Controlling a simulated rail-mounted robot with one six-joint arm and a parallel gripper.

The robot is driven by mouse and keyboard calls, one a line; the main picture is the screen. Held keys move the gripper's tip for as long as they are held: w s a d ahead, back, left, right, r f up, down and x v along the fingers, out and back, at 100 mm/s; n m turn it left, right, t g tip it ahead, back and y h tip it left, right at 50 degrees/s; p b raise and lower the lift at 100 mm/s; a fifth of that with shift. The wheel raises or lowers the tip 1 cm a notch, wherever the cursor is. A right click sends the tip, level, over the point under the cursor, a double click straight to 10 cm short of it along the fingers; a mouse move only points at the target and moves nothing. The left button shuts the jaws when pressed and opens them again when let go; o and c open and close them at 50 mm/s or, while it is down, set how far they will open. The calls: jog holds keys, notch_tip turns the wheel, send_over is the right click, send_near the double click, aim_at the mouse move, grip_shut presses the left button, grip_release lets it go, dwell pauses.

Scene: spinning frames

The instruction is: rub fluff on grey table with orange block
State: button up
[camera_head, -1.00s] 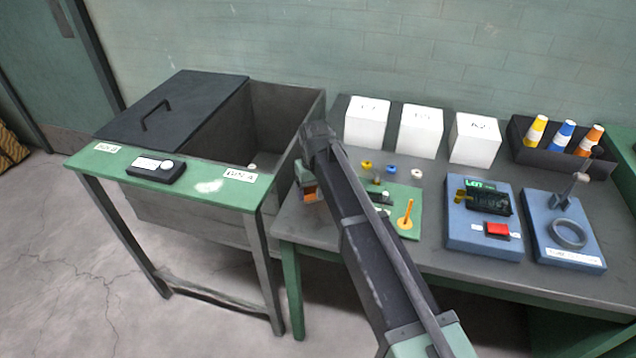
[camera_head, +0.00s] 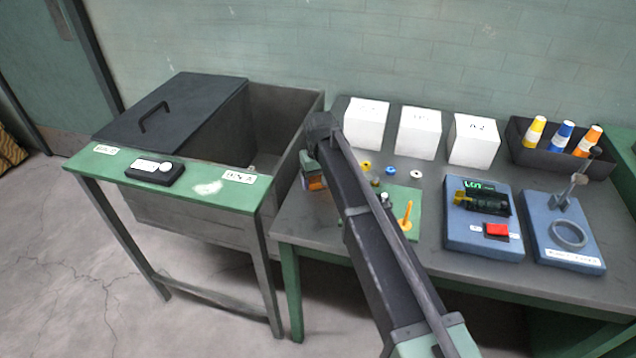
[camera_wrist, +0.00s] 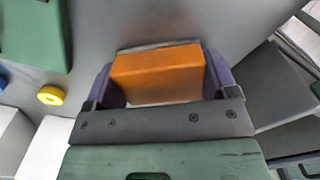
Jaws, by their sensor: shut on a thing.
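The orange block (camera_wrist: 158,75) sits between the two dark fingers of my gripper (camera_wrist: 160,82), which is shut on it. In the head view the block (camera_head: 315,184) shows as a small orange patch at the left end of the grey table (camera_head: 300,226), mostly hidden by my gripper (camera_head: 312,180). The block is low over the table; I cannot tell whether it touches. A thin greyish edge shows along the block's far side in the wrist view. I cannot make out fluff on the grey table. A pale smudge (camera_head: 207,188) lies on the green ledge to the left.
A green mat (camera_head: 411,222) with an orange peg stands right of my gripper, with a yellow ring (camera_wrist: 51,95) nearby. White boxes (camera_head: 418,133) stand behind. Blue stands (camera_head: 478,242) are further right. A grey bin (camera_head: 285,105) with a dark lid adjoins the left side.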

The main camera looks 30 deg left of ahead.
jog(key=shift+w+a, duration=0.3)
jog(key=shift+w, duration=0.65)
jog(key=shift+w+a, duration=0.3)
jog(key=shift+w, duration=0.6)
jog(key=shift+w+a, duration=0.3)
jog(key=shift+w, duration=0.65)
notch_tip(320, 180, up, 6)
jog(key=p, duration=0.6)
notch_tip(320, 180, up, 3)
jog(key=p, duration=0.3)
